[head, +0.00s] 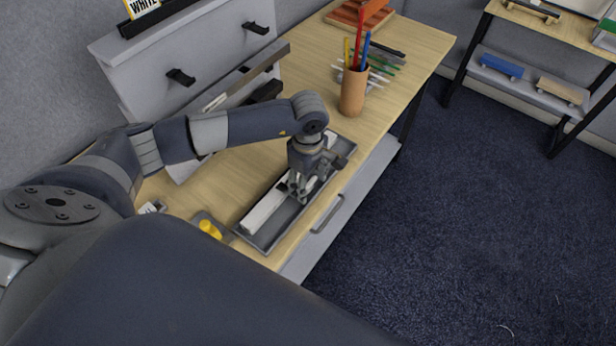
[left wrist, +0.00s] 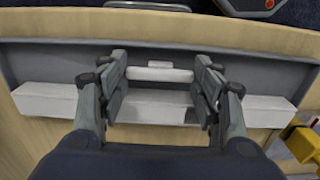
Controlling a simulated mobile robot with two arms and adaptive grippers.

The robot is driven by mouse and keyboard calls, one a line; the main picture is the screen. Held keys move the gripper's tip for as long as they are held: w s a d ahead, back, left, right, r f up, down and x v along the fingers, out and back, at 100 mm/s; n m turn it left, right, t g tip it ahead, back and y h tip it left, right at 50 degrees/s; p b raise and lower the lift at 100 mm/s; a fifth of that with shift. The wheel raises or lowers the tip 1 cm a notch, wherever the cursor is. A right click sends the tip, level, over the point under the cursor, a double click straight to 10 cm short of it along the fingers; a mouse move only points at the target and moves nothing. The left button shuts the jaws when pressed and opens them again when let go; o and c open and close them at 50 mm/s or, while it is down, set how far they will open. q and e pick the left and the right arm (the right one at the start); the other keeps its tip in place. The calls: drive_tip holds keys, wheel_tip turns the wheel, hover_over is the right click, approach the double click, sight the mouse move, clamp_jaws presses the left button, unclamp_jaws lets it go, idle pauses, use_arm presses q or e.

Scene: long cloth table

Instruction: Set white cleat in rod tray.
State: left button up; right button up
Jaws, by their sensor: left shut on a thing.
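The rod tray (head: 286,218) is a long grey tray near the table's front edge. A long white bar (head: 265,210) lies in it. The tray (left wrist: 48,62) and bar (left wrist: 45,101) also show in the left wrist view. My left gripper (head: 300,188) points down over the middle of the tray. In the left wrist view, its fingers (left wrist: 160,82) are shut on the ends of a short white cleat (left wrist: 158,74), which lies across between them. The cleat is over the tray, beside the bar; I cannot tell whether it touches the floor. My right gripper is not in view.
A brown cup (head: 353,92) with coloured pens stands beyond the tray. A yellow object (head: 209,228) lies by the tray's near end. A grey drawer unit (head: 190,60) stands at the back. A shelf (head: 530,75) stands off to the right.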

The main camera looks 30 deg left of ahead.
use_arm(q)
drive_tip(key=shift+f, duration=0.15)
drive_tip(key=o, duration=0.8)
